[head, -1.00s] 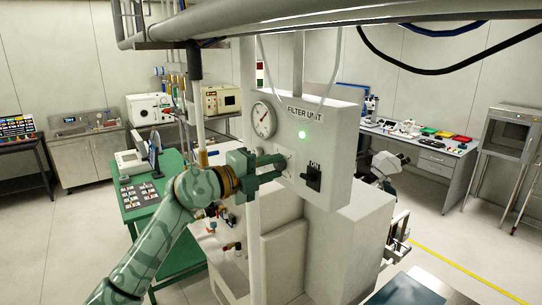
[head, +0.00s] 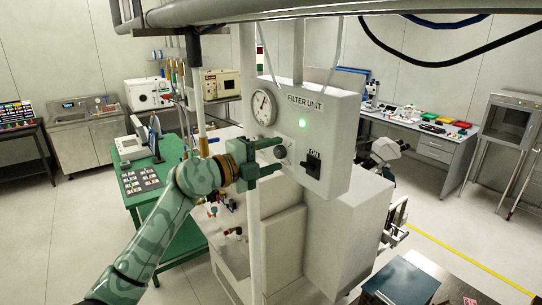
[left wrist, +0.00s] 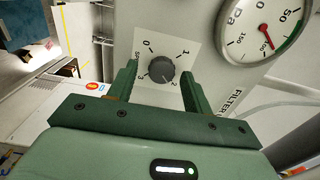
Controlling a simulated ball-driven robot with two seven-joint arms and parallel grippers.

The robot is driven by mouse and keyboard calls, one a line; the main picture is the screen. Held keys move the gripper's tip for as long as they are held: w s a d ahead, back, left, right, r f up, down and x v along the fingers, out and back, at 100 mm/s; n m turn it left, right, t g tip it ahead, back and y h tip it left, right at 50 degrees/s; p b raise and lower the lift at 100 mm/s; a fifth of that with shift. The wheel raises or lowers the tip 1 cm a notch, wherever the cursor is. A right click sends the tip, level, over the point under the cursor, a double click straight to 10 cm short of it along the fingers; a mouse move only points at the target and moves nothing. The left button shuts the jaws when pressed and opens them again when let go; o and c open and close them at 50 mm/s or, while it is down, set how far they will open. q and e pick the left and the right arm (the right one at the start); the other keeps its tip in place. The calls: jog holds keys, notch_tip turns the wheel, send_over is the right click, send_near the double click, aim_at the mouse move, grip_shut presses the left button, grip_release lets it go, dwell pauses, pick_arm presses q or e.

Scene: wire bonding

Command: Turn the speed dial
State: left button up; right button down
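The speed dial (left wrist: 160,71) is a dark round knob on a white plate (left wrist: 184,38) marked 0, 1, 2 and 3. It also shows in the head view as a small knob (head: 280,152) on the front of the white filter unit (head: 330,125). My left gripper (head: 279,157) is at the panel, with one green finger on each side of the dial. In the left wrist view, the left gripper (left wrist: 159,76) is open and a gap shows between each finger and the knob. The lower rim of the knob lies near the 2. My right gripper is out of view.
A pressure gauge (head: 263,107), a green lamp (head: 302,123) and a black switch (head: 313,163) are on the same panel, close to the dial. Pipes (head: 240,10) cross overhead. A green table (head: 160,205) stands to the left behind my left arm.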

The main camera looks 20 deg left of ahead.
pick_arm(q)
jog(key=b+v, duration=0.6)
jog(key=v, duration=1)
jog(key=shift+a, duration=0.15)
jog(key=shift+s, duration=0.1)
